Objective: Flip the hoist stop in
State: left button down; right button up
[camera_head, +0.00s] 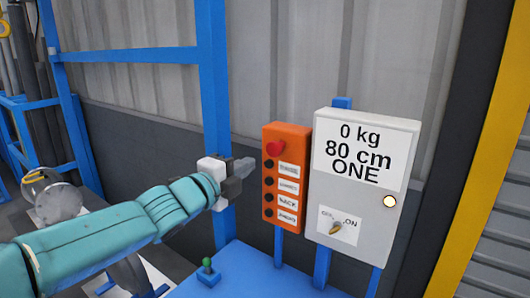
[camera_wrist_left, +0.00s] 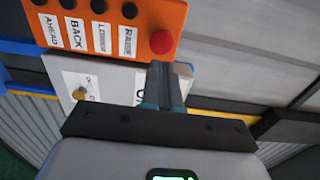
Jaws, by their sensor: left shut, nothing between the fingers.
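The hoist stop appears to be the red round button (camera_head: 275,148) at the top of the orange control box (camera_head: 285,185). In the left wrist view the red button (camera_wrist_left: 162,42) sits just beyond my fingertips. My left gripper (camera_head: 249,164) is shut and empty, pointing right, with its tips just left of the button and slightly lower in the head view. In the wrist view the shut fingers (camera_wrist_left: 166,72) point at the button's edge; I cannot tell whether they touch. My right gripper is not in view.
A grey box (camera_head: 407,160) reading "0 kg 80 cm ONE" stands right of the orange box, with an ON switch (camera_head: 337,227) and a lit lamp (camera_head: 390,201). Black buttons with labels line the orange box. A blue post (camera_head: 213,90) rises behind my gripper.

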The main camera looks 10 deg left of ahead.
aim_at(272, 151)
pick_arm(q)
jog(key=p+x, duration=0.2)
jog(key=x, duration=0.5)
jog(key=shift+w+p, duration=0.2)
jog(key=shift+p, duration=0.1)
jog(key=shift+s+r, duration=0.15)
jog(key=shift+s, duration=0.05)
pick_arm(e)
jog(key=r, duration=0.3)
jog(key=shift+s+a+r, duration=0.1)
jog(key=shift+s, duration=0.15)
pick_arm(q)
jog(key=shift+w+d, duration=0.1)
jog(key=shift+w, duration=0.15)
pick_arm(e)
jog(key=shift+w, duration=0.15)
